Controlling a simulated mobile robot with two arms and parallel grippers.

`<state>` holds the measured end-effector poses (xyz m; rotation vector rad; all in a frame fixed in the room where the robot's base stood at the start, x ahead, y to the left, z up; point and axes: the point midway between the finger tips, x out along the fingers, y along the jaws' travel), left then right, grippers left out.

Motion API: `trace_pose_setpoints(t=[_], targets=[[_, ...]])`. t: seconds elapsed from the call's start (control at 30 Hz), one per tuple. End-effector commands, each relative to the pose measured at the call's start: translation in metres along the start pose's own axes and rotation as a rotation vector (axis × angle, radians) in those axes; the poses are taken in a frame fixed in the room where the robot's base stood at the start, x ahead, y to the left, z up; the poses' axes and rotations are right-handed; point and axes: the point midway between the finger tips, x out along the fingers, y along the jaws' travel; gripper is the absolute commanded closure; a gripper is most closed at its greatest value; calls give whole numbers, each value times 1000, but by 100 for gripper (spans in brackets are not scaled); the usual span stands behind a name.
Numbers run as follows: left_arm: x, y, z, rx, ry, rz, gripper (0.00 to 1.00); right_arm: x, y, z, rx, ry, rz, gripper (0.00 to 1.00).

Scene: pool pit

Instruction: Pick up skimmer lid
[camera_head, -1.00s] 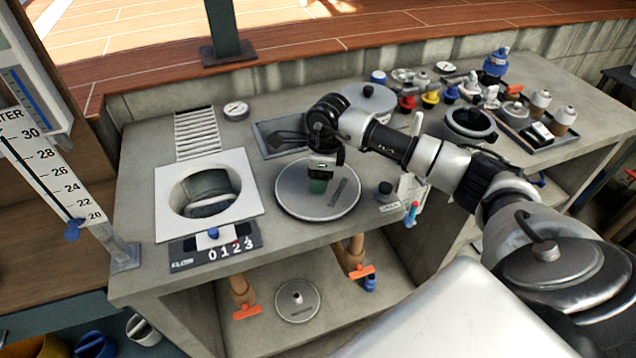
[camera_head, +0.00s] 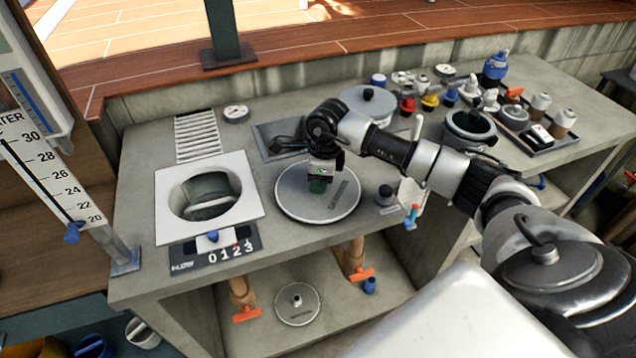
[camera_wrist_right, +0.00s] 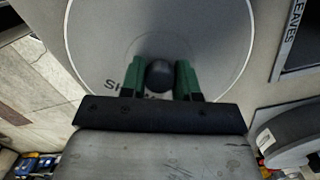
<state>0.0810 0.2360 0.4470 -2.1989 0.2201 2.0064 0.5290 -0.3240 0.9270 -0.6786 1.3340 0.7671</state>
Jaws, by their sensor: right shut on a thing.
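In the wrist view the right gripper (camera_wrist_right: 159,80) is shut on the knob. The lid appears to rest flat on the counter. The left gripper is not in view.
A white square skimmer frame with a round opening (camera_head: 247,170) is left of the lid, a number plate (camera_head: 215,249) before it. A grey tray (camera_head: 262,140) lies behind. A black-knobbed weight (camera_head: 386,202) stands to the right. A smaller disc (camera_head: 297,318) lies on the shelf below.

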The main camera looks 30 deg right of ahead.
Motion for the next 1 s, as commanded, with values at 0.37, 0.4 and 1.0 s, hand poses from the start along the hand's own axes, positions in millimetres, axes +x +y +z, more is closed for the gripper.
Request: trace_pose_setpoints(t=[0.37,0.4,1.0], targets=[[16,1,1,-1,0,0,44,-45,-2,-7,3,1,-6,99],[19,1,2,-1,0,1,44,-51,-1,-16,3,2,-6,99],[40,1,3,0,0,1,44,-120,2,-101,0,0,-1,99]])
